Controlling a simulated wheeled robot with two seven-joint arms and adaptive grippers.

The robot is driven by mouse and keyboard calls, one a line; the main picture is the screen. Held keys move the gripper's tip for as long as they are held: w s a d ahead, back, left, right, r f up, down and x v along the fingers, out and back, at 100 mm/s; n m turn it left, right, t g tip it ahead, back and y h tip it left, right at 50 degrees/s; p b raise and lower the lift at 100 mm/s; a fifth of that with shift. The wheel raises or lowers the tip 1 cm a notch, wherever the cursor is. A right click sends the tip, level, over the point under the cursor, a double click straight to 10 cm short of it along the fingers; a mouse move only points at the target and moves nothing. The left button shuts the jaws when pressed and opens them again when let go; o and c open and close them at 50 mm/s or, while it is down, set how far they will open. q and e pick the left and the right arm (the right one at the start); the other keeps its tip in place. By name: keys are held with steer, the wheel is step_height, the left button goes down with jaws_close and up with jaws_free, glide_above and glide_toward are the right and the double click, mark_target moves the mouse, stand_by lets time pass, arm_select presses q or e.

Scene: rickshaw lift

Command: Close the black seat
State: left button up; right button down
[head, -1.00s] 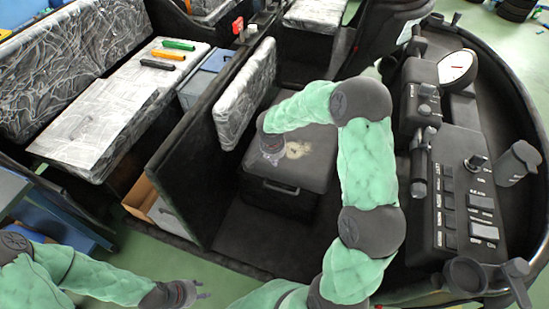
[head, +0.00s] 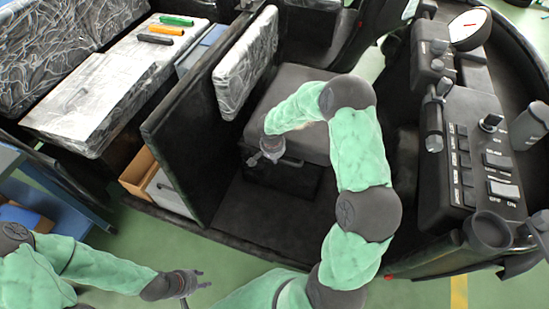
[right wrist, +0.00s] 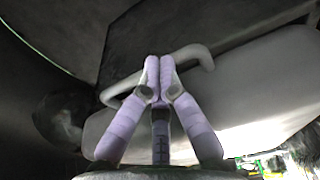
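The black seat (head: 300,85) is a dark padded box top beside a patterned backrest, in the middle of the head view. Its bar handle (right wrist: 195,53) crosses the right wrist view, attached to the seat's pale-lit front. My right gripper (head: 272,150) is at the seat's front edge, at the handle. In the right wrist view its fingers (right wrist: 160,65) are drawn together over the bar, which passes behind them; they hide the exact contact. My left gripper (head: 195,282) is empty, with fingers spread, low over the floor. My right arm hides part of the seat.
A console (head: 465,125) with switches and a gauge stands right of the seat. A black partition (head: 185,135) stands to its left. A patterned bench (head: 95,95) with coloured marker-like items lies further left. Green floor (head: 150,235) is free in front.

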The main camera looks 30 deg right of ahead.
steer(key=shift+s+a+f, duration=0.2)
steer(key=shift+s+f, duration=0.15)
steer(key=shift+f, duration=0.3)
step_height(320, 180, up, 6)
steer(key=w+p, duration=0.1)
steer(key=p, duration=0.2)
steer(key=s+a+r+p, duration=0.1)
steer(key=s+a+r, duration=0.2)
steer(key=s+a, duration=0.2)
steer(key=shift+s+a+r+p, duration=0.2)
steer(key=shift+a+r+p, duration=0.1)
steer(key=shift+a, duration=0.25)
steer(key=s+a+f+n+y+p, duration=0.1)
steer(key=s+a+f+n+y, duration=0.1)
steer(key=s+a+f+n, duration=0.2)
steer(key=s+a+f+n+g+y+p, duration=0.1)
steer(key=s+a+f+n+y, duration=0.2)
steer(key=s+a+f, duration=0.6)
steer(key=shift+s+a+f+n+y+p, duration=0.3)
steer(key=shift+s+a+n+p, duration=0.1)
steer(key=shift+s+a, duration=2)
